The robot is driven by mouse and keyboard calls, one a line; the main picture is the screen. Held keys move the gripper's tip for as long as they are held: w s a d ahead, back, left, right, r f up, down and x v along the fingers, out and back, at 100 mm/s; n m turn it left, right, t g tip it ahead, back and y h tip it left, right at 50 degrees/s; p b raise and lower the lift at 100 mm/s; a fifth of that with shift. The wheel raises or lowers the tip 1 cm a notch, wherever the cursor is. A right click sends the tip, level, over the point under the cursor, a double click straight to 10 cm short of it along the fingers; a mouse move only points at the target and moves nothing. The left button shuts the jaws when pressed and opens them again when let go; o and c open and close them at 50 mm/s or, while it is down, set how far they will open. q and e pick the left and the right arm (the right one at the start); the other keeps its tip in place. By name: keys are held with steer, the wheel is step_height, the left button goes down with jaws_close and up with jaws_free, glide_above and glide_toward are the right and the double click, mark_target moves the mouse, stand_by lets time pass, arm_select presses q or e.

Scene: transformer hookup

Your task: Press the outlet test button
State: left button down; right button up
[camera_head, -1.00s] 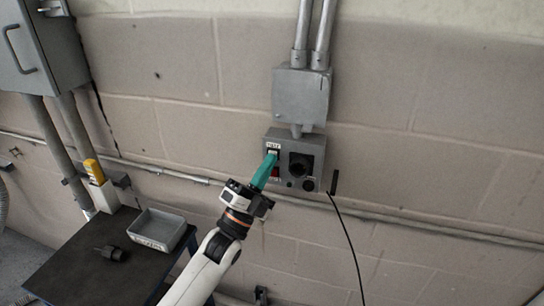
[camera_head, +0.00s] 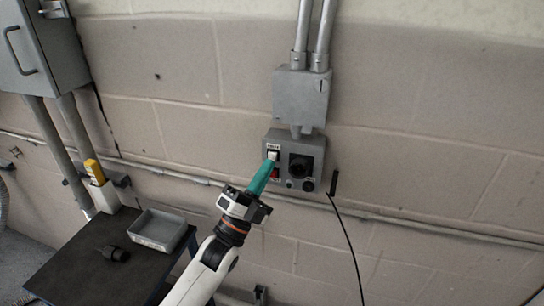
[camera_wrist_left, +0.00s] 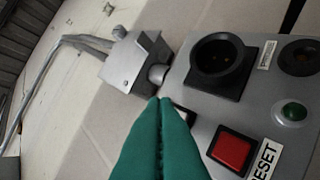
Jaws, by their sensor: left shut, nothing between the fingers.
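The grey outlet box (camera_head: 284,182) is mounted on the wall, with a white test button (camera_head: 273,155) at its upper left, a red reset button (camera_head: 275,174) below it and a round black socket (camera_head: 301,166) to the right. My left gripper (camera_head: 268,164) is shut and empty, its teal fingertips just below the white button. I cannot tell if they touch it. In the left wrist view the closed fingers (camera_wrist_left: 165,115) cover most of the white button; the red button (camera_wrist_left: 232,149) and RESET label (camera_wrist_left: 268,160) show beside them. My right gripper is not in view.
A grey junction box (camera_head: 301,95) with conduits sits above the outlet box. A black cord (camera_head: 346,232) hangs at its right. A dark table (camera_head: 80,262) with a grey bin (camera_head: 158,230) and a black plug (camera_head: 115,254) stands at lower left.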

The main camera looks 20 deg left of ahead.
arm_select(q)
steer(key=shift+s+p, duration=0.7)
steer(key=shift+s, duration=1.8)
steer(key=w+a+f+n+g+y, duration=0.1)
steer(key=w+f+n+g+y, duration=0.15)
steer(key=f, duration=0.75)
steer(key=w+a+f+n+g+y, duration=0.1)
steer(key=f+n+g+y, duration=0.2)
steer(key=f, duration=0.8)
steer(key=s+a+f+n+g+y, duration=0.1)
steer(key=s+f+n+g+y, duration=0.2)
steer(key=f, duration=0.9)
steer(key=s+a+f+n+g, duration=0.25)
steer(key=s+f, duration=0.25)
steer(key=f, duration=0.7)
steer(key=s+a+f+n+g+y, duration=0.1)
steer(key=s+f+n+g+y, duration=0.3)
steer(key=s+f, duration=1)
steer(key=s+a+f+n+g, duration=0.1)
steer(key=s+f+g, duration=0.3)
steer(key=s, duration=0.7)
steer(key=s+f+n+g+h, duration=0.1)
steer(key=s+f+n+g, duration=0.1)
steer(key=s, duration=1)
step_height(320, 180, down, 3)
steer(key=shift+a+r+g, duration=0.15)
steer(key=shift+a+g, duration=0.2)
steer(key=shift+g, duration=0.55)
